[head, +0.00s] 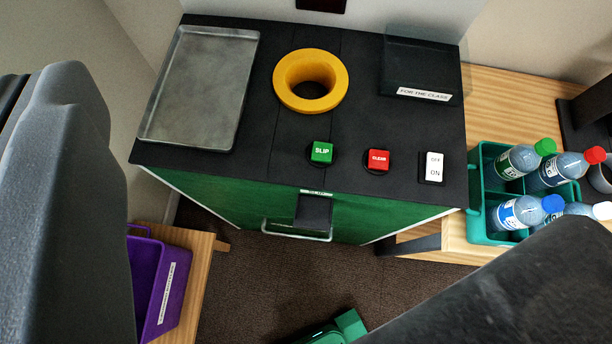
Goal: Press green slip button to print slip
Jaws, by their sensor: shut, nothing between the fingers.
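The green button marked SLIP (321,152) is on the black top of a machine (400,160) with a green front, near its front edge, in the middle of the view. Nothing touches the button. Below it, the green front has a small black outlet (313,211) with a pale strip above it, and no paper shows there. Dark grey parts of my gripper (325,148) fill the left side and lower right corner, close to the camera and apart from the button. My gripper is shut and holds nothing; I cannot make out its fingertips clearly.
Right of SLIP are a red CLEAR button (378,160) and a white OFF/ON switch (433,167). Behind are a yellow ring (338,82), a metal tray (200,85) and a black bin (420,65). A teal bottle crate (478,200) stands right, a purple bin (168,288) lower left.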

